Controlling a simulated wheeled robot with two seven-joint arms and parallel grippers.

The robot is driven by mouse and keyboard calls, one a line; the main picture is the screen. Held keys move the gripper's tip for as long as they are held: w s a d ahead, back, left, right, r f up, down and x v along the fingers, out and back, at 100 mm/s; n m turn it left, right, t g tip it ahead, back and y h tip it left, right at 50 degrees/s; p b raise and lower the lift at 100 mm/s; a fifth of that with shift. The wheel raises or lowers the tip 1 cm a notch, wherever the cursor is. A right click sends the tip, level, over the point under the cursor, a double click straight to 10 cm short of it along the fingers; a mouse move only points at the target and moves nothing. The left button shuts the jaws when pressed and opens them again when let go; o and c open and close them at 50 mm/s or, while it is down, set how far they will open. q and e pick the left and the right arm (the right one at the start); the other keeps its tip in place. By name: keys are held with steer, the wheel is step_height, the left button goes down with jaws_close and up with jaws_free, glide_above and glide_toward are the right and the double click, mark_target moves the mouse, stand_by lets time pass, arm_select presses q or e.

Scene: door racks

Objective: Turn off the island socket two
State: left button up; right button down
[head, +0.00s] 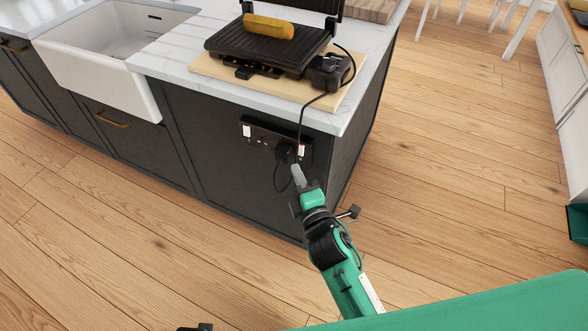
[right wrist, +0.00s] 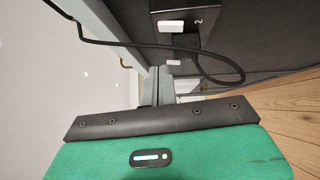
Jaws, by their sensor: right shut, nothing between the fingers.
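The black socket panel (head: 265,132) is on the dark end face of the island, under the countertop. It has a white switch (head: 247,130) at its left and another white switch (head: 301,149) at its right. A black plug (head: 285,152) sits in its right part, with a cord. My right gripper (head: 297,170) is shut and empty, its tips just below the right switch and plug; contact cannot be told. In the right wrist view, a white switch (right wrist: 171,26) beside a "2" mark shows beyond the fingers (right wrist: 157,84). My left gripper is out of view.
A black cord (head: 301,120) hangs over the counter edge and loops beside my right gripper. It leads to a contact grill (head: 268,48) on a wooden board (head: 210,68). A white sink (head: 105,45) is at left. Wooden floor is free right of the island.

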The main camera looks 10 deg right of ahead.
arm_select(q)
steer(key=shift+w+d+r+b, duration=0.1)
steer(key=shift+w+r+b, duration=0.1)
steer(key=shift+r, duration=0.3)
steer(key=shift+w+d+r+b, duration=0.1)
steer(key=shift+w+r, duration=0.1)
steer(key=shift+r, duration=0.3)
arm_select(e)
steer(key=v, duration=0.7)
steer(key=shift+s+r, duration=0.25)
steer(key=shift+r, duration=0.25)
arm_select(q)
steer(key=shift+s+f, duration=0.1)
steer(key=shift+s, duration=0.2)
arm_select(e)
steer(key=shift+d, duration=0.15)
